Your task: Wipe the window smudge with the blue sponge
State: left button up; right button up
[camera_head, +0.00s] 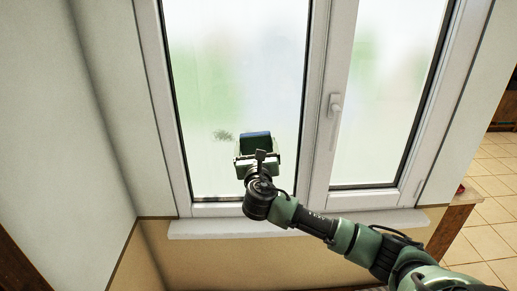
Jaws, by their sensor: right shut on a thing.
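A dark grey smudge (222,135) shows on the lower part of the left window pane (235,60). My right gripper (257,147) is in front of this pane, just right of and slightly below the smudge. It is shut on the blue sponge (256,134), of which only a thin blue upper edge shows above the gripper. The rest of the sponge is hidden behind the gripper. I cannot tell whether the sponge touches the glass. My left gripper is not in view.
A white frame with a handle (335,105) divides the left pane from the right pane (390,90). A white sill (205,229) runs below the window. A wall stands close on the left. Tiled floor (490,215) lies at the right.

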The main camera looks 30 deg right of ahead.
aim_at(210, 141)
jog(key=shift+w+a, duration=0.55)
jog(key=shift+a, duration=0.35)
jog(key=shift+w+a, duration=0.5)
jog(key=shift+a, duration=0.45)
jog(key=shift+w+a, duration=0.55)
jog(key=shift+a, duration=0.35)
jog(key=shift+w+a, duration=0.9)
jog(key=shift+a, duration=0.4)
jog(key=shift+w+a, duration=0.55)
jog(key=shift+a, duration=0.45)
jog(key=shift+w+a, duration=0.55)
jog(key=shift+a, duration=0.4)
jog(key=shift+w+a, duration=0.1)
jog(key=shift+w, duration=0.15)
jog(key=shift+s, duration=0.15)
jog(key=shift+s+a+f, duration=0.15)
jog(key=shift+s+a, duration=0.15)
jog(key=shift+s, duration=0.2)
jog(key=shift+v, duration=2.3)
jog(key=shift+d, duration=0.1)
